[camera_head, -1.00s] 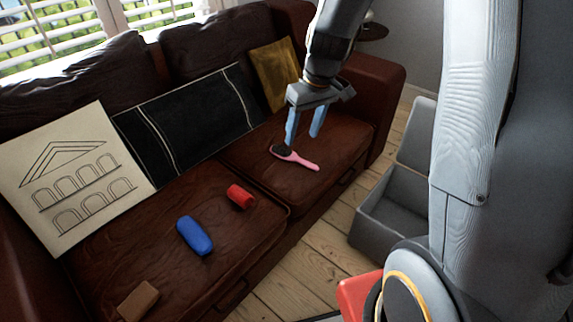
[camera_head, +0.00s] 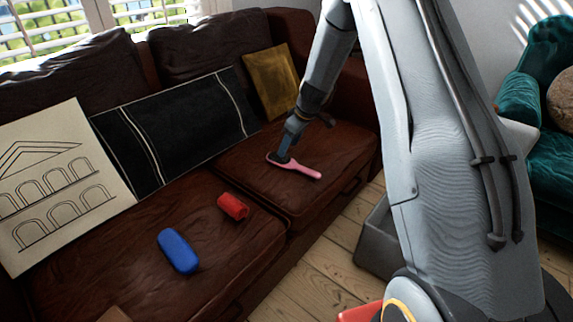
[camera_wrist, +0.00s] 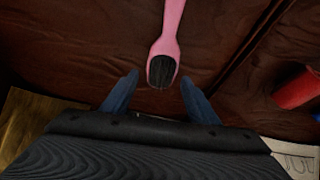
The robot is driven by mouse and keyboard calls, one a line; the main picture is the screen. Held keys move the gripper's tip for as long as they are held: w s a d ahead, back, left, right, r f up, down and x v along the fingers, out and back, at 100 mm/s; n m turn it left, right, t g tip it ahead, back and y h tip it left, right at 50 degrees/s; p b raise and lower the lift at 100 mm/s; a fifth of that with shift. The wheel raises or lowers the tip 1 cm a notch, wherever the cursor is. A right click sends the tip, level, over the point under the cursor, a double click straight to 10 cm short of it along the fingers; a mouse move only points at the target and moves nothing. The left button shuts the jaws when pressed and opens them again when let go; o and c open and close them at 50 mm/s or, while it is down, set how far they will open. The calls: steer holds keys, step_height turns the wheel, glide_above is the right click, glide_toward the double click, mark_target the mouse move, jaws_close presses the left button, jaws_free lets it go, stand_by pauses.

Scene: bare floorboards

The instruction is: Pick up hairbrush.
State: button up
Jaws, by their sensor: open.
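The hairbrush (camera_head: 295,166) is pink with dark bristles and lies on the right seat of the brown leather sofa, its handle pointing right in the head view. In the wrist view the hairbrush (camera_wrist: 163,62) has its bristled head near the gap between the fingertips, its handle running up out of the picture. My gripper (camera_head: 284,156) is over the bristled head in the head view, and in the wrist view my gripper (camera_wrist: 160,88) is open, one blue finger to each side of the head. I cannot tell whether the fingers touch the seat.
A red cylinder (camera_head: 232,206) and a blue case (camera_head: 178,251) lie on the sofa's left seat. A black cushion (camera_head: 185,125), a gold cushion (camera_head: 270,80) and a building-print cushion (camera_head: 55,185) lean on the backrest. A grey box (camera_head: 375,245) stands on the floor.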

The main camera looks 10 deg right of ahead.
mark_target(286, 155)
steer(key=b+x, duration=0.1)
steer(key=x, duration=0.3)
steer(key=shift+f, duration=0.4)
steer(key=c, duration=1.1)
steer(key=shift+r, duration=0.15)
steer(key=shift+c, duration=0.2)
